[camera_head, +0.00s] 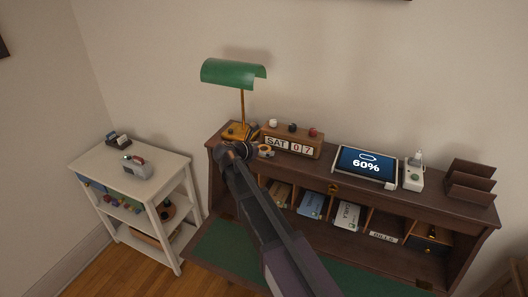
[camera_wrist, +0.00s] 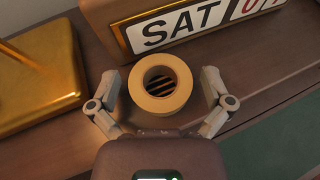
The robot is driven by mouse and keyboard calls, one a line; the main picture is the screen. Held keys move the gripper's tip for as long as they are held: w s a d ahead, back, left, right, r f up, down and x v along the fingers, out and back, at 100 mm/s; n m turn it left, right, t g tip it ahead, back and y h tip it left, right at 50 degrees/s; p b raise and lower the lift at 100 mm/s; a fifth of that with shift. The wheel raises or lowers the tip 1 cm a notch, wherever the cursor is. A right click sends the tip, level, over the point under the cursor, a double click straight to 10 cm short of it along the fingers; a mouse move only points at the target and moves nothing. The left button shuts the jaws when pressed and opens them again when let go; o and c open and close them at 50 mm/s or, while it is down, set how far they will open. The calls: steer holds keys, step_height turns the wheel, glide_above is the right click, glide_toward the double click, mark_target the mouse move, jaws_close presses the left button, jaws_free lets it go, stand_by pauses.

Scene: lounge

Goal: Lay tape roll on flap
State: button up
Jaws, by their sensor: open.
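A tan tape roll (camera_wrist: 160,104) lies flat, hole upward, on the brown wooden top of the desk. It also shows in the head view (camera_head: 266,152), just right of my gripper (camera_head: 248,149). In the wrist view my gripper (camera_wrist: 161,84) is open, with one finger on each side of the roll and small gaps showing. The green-lined flap (camera_head: 222,252) of the desk is folded down in front; my arm crosses over it and hides part of it.
A SAT 07 calendar block (camera_head: 290,143) stands close behind the roll. A green-shaded lamp (camera_head: 234,73) has its brass base to the left. A tablet (camera_head: 366,166) and a letter rack (camera_head: 470,182) stand farther right. A white shelf cart (camera_head: 142,185) is at left.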

mark_target(271, 140)
steer(key=c, duration=0.9)
steer(key=shift+r, duration=0.15)
step_height(271, 140, up, 3)
steer(key=p, duration=0.3)
steer(key=shift+r, duration=0.15)
steer(key=s+d+p, duration=0.1)
steer(key=s+d, duration=0.3)
steer(key=s, duration=0.3)
steer(key=s+d+r+p, duration=0.1)
steer(key=s+d, duration=0.3)
steer(key=s, duration=0.2)
steer(key=shift+s+d+r, duration=0.15)
steer(key=shift+s+r, duration=0.05)
steer(key=shift+s, duration=0.15)
